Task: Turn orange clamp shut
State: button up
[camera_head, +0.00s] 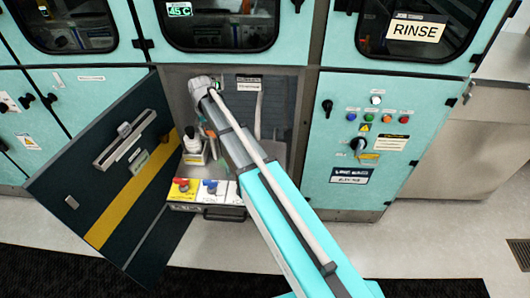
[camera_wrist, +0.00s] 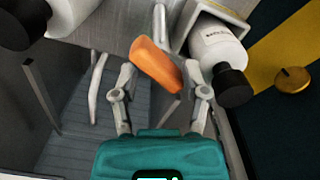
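The orange clamp (camera_wrist: 153,62) is an elongated handle, lying slantwise from upper left to lower right in the wrist view. A pale metal rod or pipe (camera_wrist: 160,22) runs just behind it. My gripper (camera_wrist: 160,70) is open, with one finger on each side of the clamp. The clamp's lower right end is close to the right finger; I cannot tell whether they touch.
A white bottle with a black cap (camera_wrist: 219,58) is close by on the right. A pale hose (camera_wrist: 97,88) hangs at left. The dark cabinet door (camera_head: 110,165) stands open at left.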

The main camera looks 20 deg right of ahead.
jog(key=m, duration=0.4)
jog(key=shift+d+m, duration=0.15)
jog(key=shift+m, duration=0.15)
notch_tip(320, 180, up, 14)
jog(key=p, duration=1.4)
jog(key=s+d+f+n+b, duration=0.2)
jog(key=s+d, duration=0.5)
jog(key=s, duration=0.5)
jog(key=s+d+f+n+b, duration=0.2)
jog(key=s+d+f+b, duration=0.2)
jog(key=s+d, duration=0.3)
jog(key=shift+s+d+f, duration=0.2)
jog(key=shift+s, duration=2.2)
jog(key=w+a+r+n+p, duration=0.1)
jog(key=w+a+r+p, duration=0.1)
jog(key=w+a, duration=0.5)
jog(key=w+a+r+n+p, duration=0.2)
jog(key=w+a, duration=0.5)
jog(key=w, duration=0.9)
notch_tip(320, 180, up, 2)
jog(key=shift+a+r+p, duration=0.1)
jog(key=shift+a+p, duration=0.25)
jog(key=shift+p, duration=0.5)
jog(key=shift+w+f, duration=0.1)
jog(key=shift+f, duration=0.1)
